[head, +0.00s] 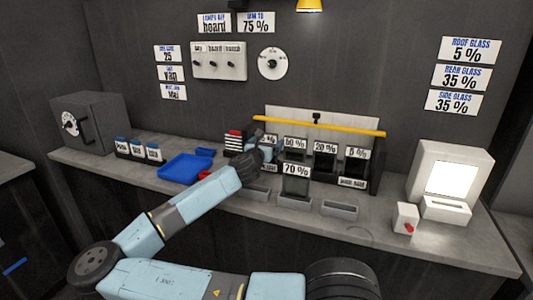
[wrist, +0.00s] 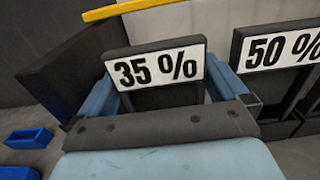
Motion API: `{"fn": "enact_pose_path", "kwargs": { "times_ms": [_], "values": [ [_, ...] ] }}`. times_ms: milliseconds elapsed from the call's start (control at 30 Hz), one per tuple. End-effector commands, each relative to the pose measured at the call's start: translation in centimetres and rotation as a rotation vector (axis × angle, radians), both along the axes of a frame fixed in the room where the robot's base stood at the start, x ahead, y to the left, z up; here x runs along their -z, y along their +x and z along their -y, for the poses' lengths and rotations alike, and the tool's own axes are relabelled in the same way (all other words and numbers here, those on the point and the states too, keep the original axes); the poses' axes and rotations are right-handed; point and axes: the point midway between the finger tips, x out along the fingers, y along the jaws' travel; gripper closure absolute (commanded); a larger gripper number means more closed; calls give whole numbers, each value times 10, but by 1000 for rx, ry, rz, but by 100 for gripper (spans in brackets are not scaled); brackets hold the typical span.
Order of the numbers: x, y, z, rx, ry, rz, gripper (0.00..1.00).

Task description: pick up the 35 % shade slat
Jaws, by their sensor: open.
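The 35 % shade slat (wrist: 158,68) is dark with a white label and stands upright in the wrist view. My gripper (wrist: 162,82) is open, with one light-blue finger at each side of this slat. Whether the fingers touch its edges I cannot tell. In the head view my gripper (head: 262,150) is at the left end of the slat rack and hides most of the 35 % slat; only part of its label (head: 271,139) shows.
The 50 % slat (wrist: 280,50) stands close on the right. The 20 % (head: 325,148) and 5 % (head: 357,153) slats are farther right, and a 70 % slat (head: 296,170) stands in front. A yellow bar (head: 320,122) runs above the rack. A blue tray (head: 184,168) lies left.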

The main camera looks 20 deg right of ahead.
Motion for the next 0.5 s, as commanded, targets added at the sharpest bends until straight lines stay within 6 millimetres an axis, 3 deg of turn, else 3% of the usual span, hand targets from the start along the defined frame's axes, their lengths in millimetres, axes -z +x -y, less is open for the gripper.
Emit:
{"fn": "enact_pose_path", "kwargs": {
  "times_ms": [100, 433, 500],
  "values": [
    [0, 0, 0, 0, 0, 0, 2],
    [0, 0, 0, 0, 0, 0, 34],
    [0, 0, 0, 0, 0, 0, 35]
  ]
}}
